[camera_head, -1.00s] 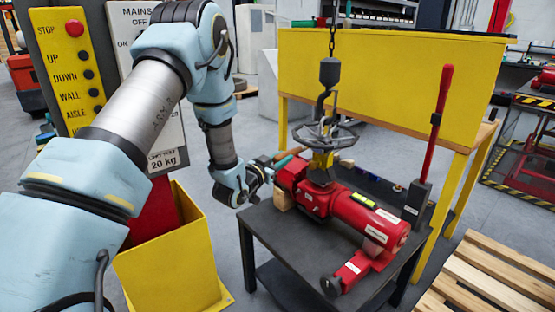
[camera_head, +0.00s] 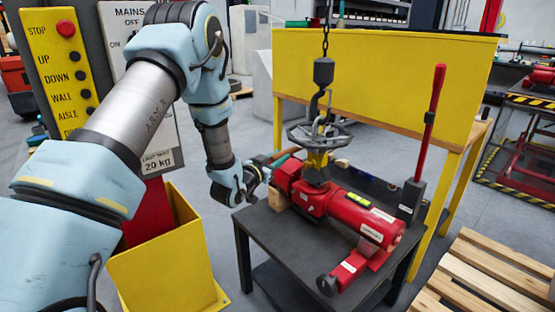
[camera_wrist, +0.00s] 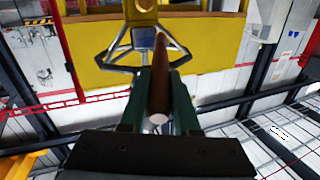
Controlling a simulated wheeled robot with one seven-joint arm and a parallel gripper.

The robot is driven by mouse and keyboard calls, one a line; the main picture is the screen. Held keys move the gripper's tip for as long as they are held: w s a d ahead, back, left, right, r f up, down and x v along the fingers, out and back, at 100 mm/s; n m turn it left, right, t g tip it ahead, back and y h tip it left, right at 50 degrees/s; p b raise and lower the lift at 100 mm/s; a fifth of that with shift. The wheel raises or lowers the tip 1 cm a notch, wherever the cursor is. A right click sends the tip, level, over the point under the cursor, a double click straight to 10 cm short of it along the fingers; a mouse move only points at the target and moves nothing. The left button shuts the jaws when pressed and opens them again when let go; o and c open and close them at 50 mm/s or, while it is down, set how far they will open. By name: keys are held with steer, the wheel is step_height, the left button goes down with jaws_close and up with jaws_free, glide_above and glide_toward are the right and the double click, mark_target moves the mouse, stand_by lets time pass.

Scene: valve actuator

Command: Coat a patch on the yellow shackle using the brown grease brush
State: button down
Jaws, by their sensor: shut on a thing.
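The yellow shackle (camera_head: 318,159) appears to be the yellow piece under the handwheel (camera_head: 322,134), at the top of the red actuator (camera_head: 350,208). The wheel's rim and spokes partly hide it. My gripper (camera_head: 262,174) is at the left end of the actuator, lower than the handwheel and left of the shackle. In the wrist view my gripper (camera_wrist: 160,98) has its dark green fingers shut on the brown grease brush (camera_wrist: 161,75), whose pale round end faces the camera. The handwheel shows behind the brush there. I cannot tell whether the brush touches anything.
The actuator lies on a dark table (camera_head: 275,235). A chain hook (camera_head: 323,72) hangs above the handwheel. A red lever (camera_head: 431,125) stands at the right. A yellow bin (camera_head: 165,265) stands left of the table, and a wooden pallet (camera_head: 480,275) lies at the right.

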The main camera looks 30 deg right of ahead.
steer(key=shift+w+d, duration=0.1)
steer(key=shift+d, duration=0.3)
steer(key=s+d+b, duration=0.1)
steer(key=s+b, duration=0.2)
steer(key=s, duration=0.3)
stand_by(0.7)
steer(key=shift+f+b, duration=0.1)
steer(key=shift+b, duration=0.2)
steer(key=shift+w+a+b, duration=0.2)
steer(key=shift+w+b, duration=0.25)
steer(key=shift+w, duration=0.55)
steer(key=shift+w+a+b, duration=0.15)
steer(key=shift+w+b, duration=0.35)
steer(key=shift+w, duration=0.55)
steer(key=shift+w+a+b, duration=0.2)
steer(key=shift+w+b, duration=0.25)
steer(key=shift+w, duration=0.55)
steer(key=shift+s, duration=0.15)
